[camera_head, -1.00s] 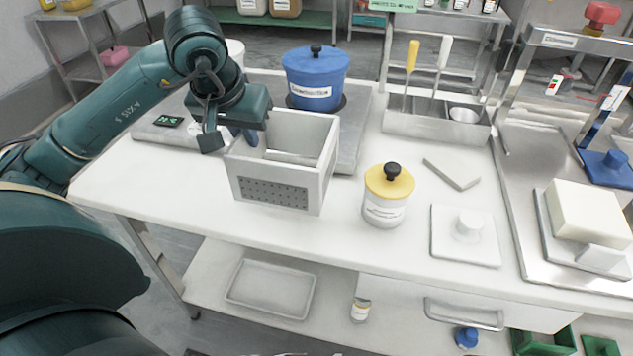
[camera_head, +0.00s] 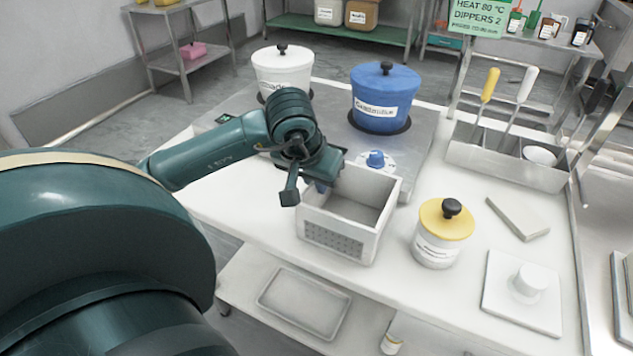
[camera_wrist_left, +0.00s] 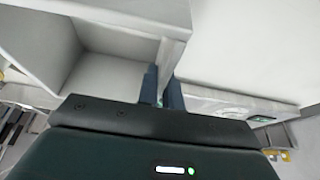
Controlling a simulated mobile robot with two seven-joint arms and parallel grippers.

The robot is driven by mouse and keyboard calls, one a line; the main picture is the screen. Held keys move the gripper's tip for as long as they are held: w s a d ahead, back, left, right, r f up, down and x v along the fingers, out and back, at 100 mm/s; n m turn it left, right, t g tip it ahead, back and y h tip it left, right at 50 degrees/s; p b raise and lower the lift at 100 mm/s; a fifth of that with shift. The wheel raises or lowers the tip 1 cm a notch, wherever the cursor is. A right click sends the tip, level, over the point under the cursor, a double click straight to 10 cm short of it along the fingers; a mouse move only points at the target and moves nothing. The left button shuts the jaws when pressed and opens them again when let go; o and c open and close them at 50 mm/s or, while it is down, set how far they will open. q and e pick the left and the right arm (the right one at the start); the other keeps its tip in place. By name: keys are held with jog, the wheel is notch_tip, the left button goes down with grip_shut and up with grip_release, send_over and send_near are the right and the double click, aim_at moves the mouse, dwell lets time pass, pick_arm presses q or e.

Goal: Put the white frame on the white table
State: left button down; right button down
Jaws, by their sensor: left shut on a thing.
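The white frame (camera_head: 334,238) is an open box with a perforated front panel, at the front part of the white table (camera_head: 233,200). My left gripper (camera_head: 326,186) is shut on the frame's left rear wall. In the left wrist view the two dark fingers (camera_wrist_left: 162,93) straddle that wall, and the frame's inside (camera_wrist_left: 108,75) shows to the left. The frame looks upright. I cannot tell whether its underside touches the tabletop or hangs just above it. My right gripper is not in view.
Behind the frame is a grey hotplate unit (camera_head: 413,163) with a blue pot (camera_head: 384,98) and a white pot (camera_head: 283,70). A yellow-lidded jar (camera_head: 441,235) stands close to its right. A white plate with a knob (camera_head: 522,292) lies farther right.

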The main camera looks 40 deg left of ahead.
pick_arm(q)
jog(key=shift+f+b, duration=0.2)
jog(key=shift+b, duration=0.1)
jog(key=c, duration=1.6)
grip_release()
jog(key=shift+o, duration=0.2)
jog(key=shift+r, duration=0.15)
jog(key=shift+r+p, duration=0.3)
jog(key=shift+p, duration=0.05)
jog(key=v, duration=1.1)
jog(key=shift+s+d+r+p, duration=0.1)
jog(key=shift+s+r+p, duration=0.1)
jog(key=shift+s+p, duration=0.15)
